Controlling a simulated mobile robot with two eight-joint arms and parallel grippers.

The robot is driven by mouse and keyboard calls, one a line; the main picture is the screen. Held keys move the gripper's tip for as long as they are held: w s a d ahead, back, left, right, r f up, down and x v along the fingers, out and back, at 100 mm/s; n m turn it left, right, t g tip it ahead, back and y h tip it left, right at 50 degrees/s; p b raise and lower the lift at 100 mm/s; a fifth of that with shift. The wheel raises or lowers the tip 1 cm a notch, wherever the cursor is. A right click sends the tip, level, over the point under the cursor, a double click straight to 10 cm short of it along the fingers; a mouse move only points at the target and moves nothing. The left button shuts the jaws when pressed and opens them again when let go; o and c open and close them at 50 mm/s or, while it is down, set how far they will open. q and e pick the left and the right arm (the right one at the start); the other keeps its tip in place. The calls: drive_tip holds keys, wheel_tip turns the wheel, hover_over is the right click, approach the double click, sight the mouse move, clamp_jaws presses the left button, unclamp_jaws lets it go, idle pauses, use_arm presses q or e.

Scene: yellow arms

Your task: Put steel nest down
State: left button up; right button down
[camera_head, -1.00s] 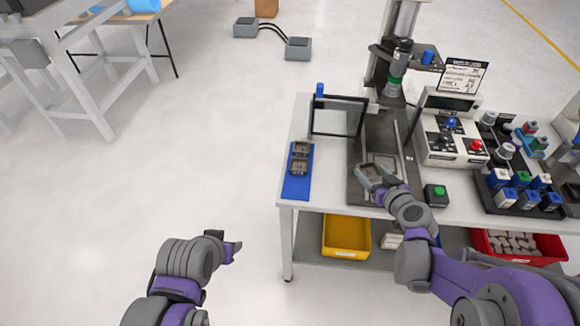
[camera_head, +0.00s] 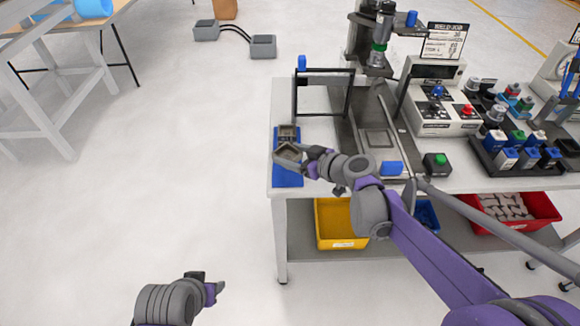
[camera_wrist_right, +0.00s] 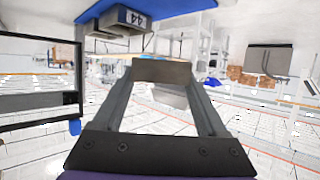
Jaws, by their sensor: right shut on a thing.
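My right gripper (camera_head: 304,160) is shut on a small grey steel nest (camera_head: 288,154), a tilted open-topped block, over the blue mat (camera_head: 288,180) at the bench's left end. Another grey nest (camera_head: 287,132) sits on the mat just behind it. Whether the held nest touches the mat or anything beneath it is hidden. In the right wrist view, the held piece (camera_wrist_right: 161,72) spans the fingertips, and a nest marked "44" (camera_wrist_right: 128,18) shows at the top against the blue mat. My left gripper (camera_head: 216,288) is low at the left, away from the bench; its jaws are unclear.
A black frame (camera_head: 323,94) stands right of the mat, close to my right arm. Behind it is a press (camera_head: 378,55), with a control box (camera_head: 440,105) to its right. A blue block (camera_head: 391,168) lies near the bench front. A yellow bin (camera_head: 340,222) is below.

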sight(291, 177)
drive_tip(key=shift+f+b, duration=0.4)
drive_tip(key=shift+f, duration=2.9)
unclamp_jaws()
drive_tip(key=shift+f, duration=0.15)
drive_tip(key=shift+s+d+r, duration=0.15)
drive_tip(key=shift+d+r, duration=0.1)
drive_tip(key=shift+r, duration=0.05)
drive_tip(key=v, duration=1.1)
drive_tip(key=s+d+f+m+g+h, duration=0.1)
drive_tip(key=s+d+f+m+h, duration=0.1)
drive_tip(key=s, duration=0.5)
drive_tip(key=s+d+f+m+g+h, duration=0.2)
drive_tip(key=s+d+f+m+h, duration=0.1)
drive_tip(key=s, duration=0.5)
drive_tip(key=s+d+f+m+g+h, duration=0.1)
drive_tip(key=s+d+f+m+h, duration=0.1)
drive_tip(key=s, duration=0.6)
drive_tip(key=d+m+h, duration=0.1)
drive_tip(key=m+h, duration=0.1)
drive_tip(key=shift+d+f+g+h+p, duration=0.25)
drive_tip(key=shift+f+g+h+p, duration=0.05)
drive_tip(key=shift+f+p, duration=0.1)
